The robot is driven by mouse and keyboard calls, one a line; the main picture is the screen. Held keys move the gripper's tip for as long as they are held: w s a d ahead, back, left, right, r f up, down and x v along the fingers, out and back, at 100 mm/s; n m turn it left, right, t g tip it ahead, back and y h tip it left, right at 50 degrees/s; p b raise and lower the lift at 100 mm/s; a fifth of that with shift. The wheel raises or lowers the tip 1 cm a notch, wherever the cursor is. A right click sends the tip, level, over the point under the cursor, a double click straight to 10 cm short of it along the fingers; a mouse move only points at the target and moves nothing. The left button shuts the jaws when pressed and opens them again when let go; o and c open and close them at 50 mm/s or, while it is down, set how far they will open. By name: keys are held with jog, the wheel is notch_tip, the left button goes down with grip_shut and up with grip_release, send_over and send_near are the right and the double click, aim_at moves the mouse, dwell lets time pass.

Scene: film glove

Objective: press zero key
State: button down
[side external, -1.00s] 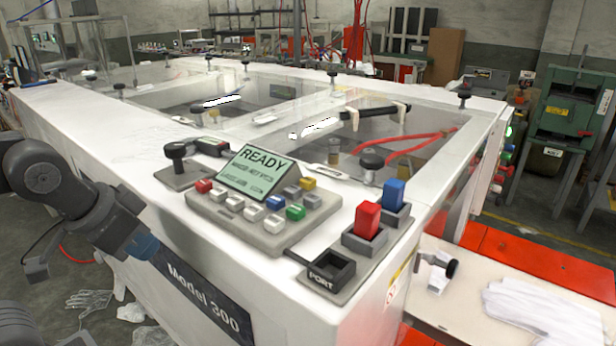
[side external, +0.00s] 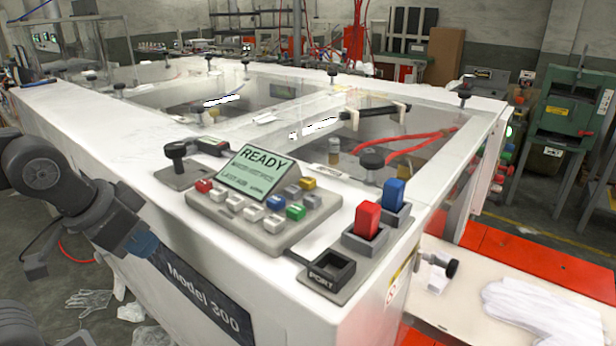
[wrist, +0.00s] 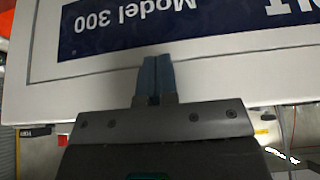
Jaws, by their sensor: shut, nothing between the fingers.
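The control panel (side external: 215,209) sits on the white machine's near corner, with a tilted green screen (side external: 252,172) reading READY above smaller lines. Its keys include a red key (side external: 203,186), several white keys (side external: 254,212), blue, grey and yellow keys, and a green key (side external: 296,212). Key labels are too small to read, so I cannot tell which is zero. My gripper (side external: 146,245) is left of and below the panel, beside the machine's front face. In the wrist view my gripper (wrist: 155,63) has its blue fingers together and empty, in front of the Model 300 label (wrist: 130,28).
A dark joystick (side external: 176,158) stands at the panel's left. To its right are a black PORT socket (side external: 331,271), a red block (side external: 367,220) and a blue block (side external: 393,195). White gloves (side external: 545,312) lie on a table at right. Open air lies above the panel.

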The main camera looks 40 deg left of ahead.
notch_tip(320, 180, up, 24)
jog(key=n+t+h, duration=0.3)
jog(key=n, duration=0.2)
send_over(304, 178)
jog(key=shift+f, duration=2.05)
jog(key=shift+f, duration=4.4)
jog(key=shift+f, duration=0.15)
jog(key=shift+f, duration=0.25)
